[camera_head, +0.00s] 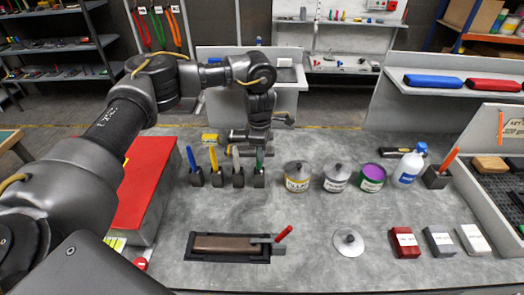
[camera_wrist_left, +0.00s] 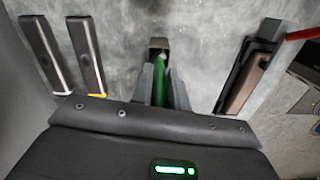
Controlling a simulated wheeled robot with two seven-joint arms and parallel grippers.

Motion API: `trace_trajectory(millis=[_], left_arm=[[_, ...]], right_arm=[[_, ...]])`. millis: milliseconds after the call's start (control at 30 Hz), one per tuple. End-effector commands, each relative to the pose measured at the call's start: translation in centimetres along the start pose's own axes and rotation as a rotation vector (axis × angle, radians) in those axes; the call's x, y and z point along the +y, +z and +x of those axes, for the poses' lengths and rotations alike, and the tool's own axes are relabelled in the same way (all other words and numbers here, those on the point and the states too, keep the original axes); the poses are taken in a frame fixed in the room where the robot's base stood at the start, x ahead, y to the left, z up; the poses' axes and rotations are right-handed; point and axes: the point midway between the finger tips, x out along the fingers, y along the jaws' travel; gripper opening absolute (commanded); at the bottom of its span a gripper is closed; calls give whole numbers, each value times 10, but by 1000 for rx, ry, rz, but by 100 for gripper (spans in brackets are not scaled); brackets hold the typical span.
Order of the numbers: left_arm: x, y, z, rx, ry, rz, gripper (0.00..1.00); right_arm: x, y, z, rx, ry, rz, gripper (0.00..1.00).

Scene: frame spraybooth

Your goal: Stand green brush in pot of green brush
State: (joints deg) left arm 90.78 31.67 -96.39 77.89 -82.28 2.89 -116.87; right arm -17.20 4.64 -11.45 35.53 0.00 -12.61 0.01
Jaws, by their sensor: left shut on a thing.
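The green brush (camera_head: 260,158) stands about upright, its lower part at a small dark pot (camera_head: 259,179) at the right end of a row of pots. My left gripper (camera_head: 256,142) is above that pot, shut on the brush's upper part. In the left wrist view the green brush (camera_wrist_left: 159,82) is between the two fingers (camera_wrist_left: 162,88), and its far end meets the dark pot (camera_wrist_left: 159,46). How deep the brush sits in the pot is hidden. My right gripper is not in view.
Pots with blue (camera_head: 191,157), orange (camera_head: 214,158) and pale (camera_head: 236,160) brushes stand close to the left. A yellow-labelled can (camera_head: 297,178) is to the right. A dark tray (camera_head: 196,256) lies in front. The bench between row and tray is clear.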

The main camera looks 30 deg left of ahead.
Motion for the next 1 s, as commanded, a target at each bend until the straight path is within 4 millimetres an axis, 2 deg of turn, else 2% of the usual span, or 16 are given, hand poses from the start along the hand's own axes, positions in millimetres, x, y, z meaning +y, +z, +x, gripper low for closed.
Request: trace_trajectory(millis=[533,567,733,1000], left_arm=[[0,0,6,0,0,0,0],[0,0,6,0,0,0,18],[0,0,6,0,0,0,40],[0,0,6,0,0,0,42]], right_arm=[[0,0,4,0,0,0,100],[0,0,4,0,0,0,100],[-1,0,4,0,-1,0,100],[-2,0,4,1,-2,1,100]])
